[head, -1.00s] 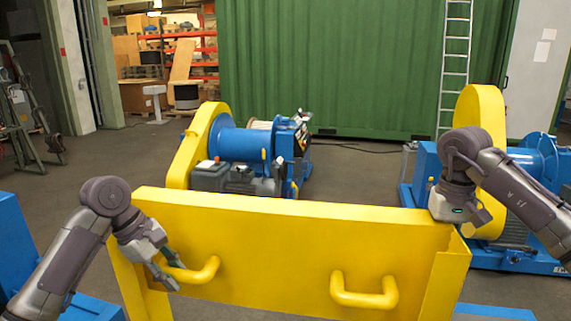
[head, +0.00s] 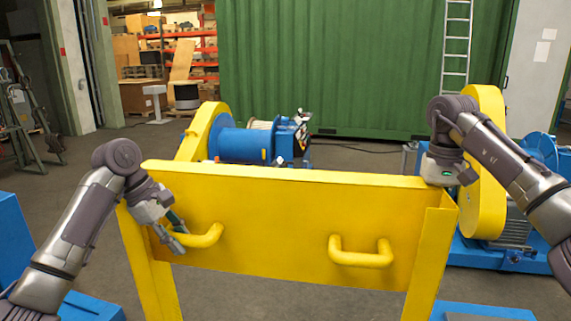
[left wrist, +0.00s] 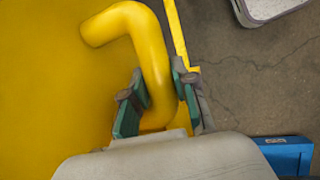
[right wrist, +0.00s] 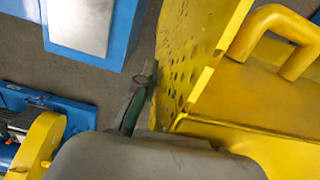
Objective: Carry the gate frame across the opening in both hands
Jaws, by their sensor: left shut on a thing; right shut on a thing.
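The yellow gate frame (head: 290,215) is a wide panel with a folded top edge, side legs and two bar handles, held up in front of me. My left gripper (head: 178,232) is shut on its left handle (head: 212,236); in the left wrist view the two green-padded fingers (left wrist: 158,100) sit on either side of the bar (left wrist: 148,45). My right gripper (head: 447,178) is at the frame's top right corner, shut on its edge. In the right wrist view one finger (right wrist: 138,105) lies against the perforated side plate (right wrist: 195,65); the other finger is hidden.
Blue winches with yellow guards stand behind the frame, one at centre left (head: 240,145) and one at right (head: 515,205). Blue blocks stand low at the left (head: 12,240) and lower right (head: 485,312). A green container (head: 330,60) and ladder (head: 456,50) close the back.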

